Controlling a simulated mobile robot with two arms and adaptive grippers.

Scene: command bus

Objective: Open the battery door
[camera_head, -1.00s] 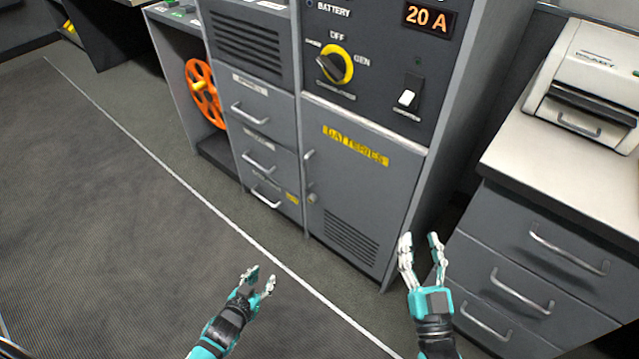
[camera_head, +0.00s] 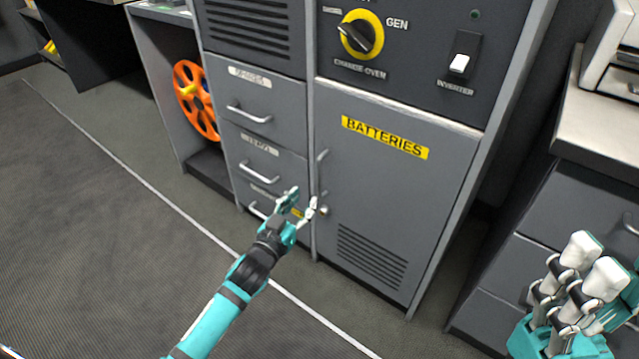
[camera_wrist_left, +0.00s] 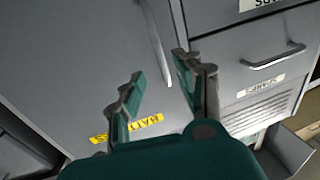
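The battery door (camera_head: 385,195) is a grey cabinet panel with a yellow BATTERIES label; it looks shut. My right gripper (camera_head: 612,262) looks open and empty at the lower right, partly cut off.
Drawers with bar handles (camera_head: 250,114) stand left of the door, and an orange reel (camera_head: 196,99) sits farther left. A control panel with a yellow-ringed knob (camera_head: 361,35) is above. A drawer desk (camera_head: 545,205) stands at right. The floor in front is open.

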